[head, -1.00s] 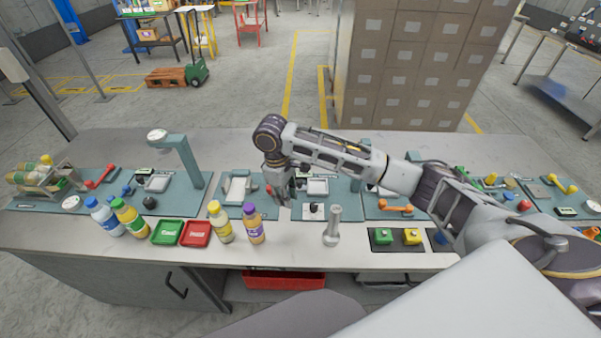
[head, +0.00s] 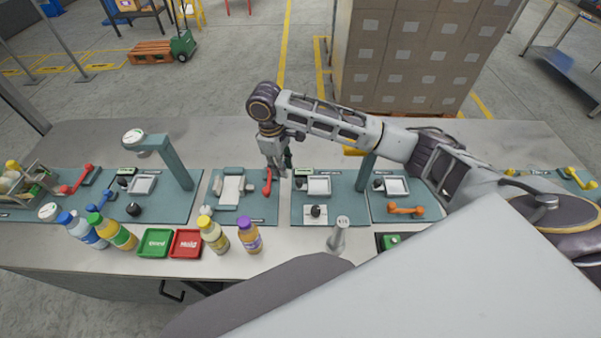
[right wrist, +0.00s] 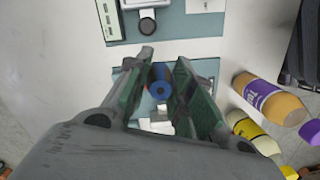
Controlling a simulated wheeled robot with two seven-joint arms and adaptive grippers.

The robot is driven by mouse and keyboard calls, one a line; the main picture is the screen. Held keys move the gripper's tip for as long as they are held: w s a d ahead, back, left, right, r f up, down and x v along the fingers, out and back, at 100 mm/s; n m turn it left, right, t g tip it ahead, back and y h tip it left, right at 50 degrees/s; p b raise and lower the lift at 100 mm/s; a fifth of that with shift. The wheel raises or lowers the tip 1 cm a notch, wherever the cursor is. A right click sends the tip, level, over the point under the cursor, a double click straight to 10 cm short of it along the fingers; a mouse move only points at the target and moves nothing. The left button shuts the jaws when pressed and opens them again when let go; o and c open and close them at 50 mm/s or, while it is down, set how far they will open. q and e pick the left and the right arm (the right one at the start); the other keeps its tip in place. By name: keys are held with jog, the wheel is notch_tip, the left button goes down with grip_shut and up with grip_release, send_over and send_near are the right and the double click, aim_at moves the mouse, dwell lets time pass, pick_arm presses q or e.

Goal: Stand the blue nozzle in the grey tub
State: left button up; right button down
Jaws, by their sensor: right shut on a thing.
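My right gripper (head: 279,166) hangs over the back of the workbench, above the gap between two teal mats. In the right wrist view my right gripper (right wrist: 176,62) is shut on the blue nozzle (right wrist: 160,89), which shows as a round blue end with a dark centre between the fingers. The nozzle is held above the bench; in the head view the fingers mostly hide it. My left gripper is not in view.
Several bottles stand along the front edge, including a purple-capped one (head: 249,237), beside a green tray (head: 154,242) and a red tray (head: 186,243). A metal cylinder (head: 338,236) stands upright nearby. Teal posts (head: 175,165) rise from the mats. Bare bench lies behind the mats.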

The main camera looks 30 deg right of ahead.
jog(key=shift+w, duration=0.1)
jog(key=shift+r, duration=0.1)
dwell(0.3)
jog(key=shift+f, duration=3.2)
jog(key=shift+f+p, duration=0.4)
jog(key=shift+f, duration=1.45)
jog(key=shift+f, duration=0.1)
jog(key=c, duration=1.2)
grip_release()
jog(key=shift+c, duration=0.2)
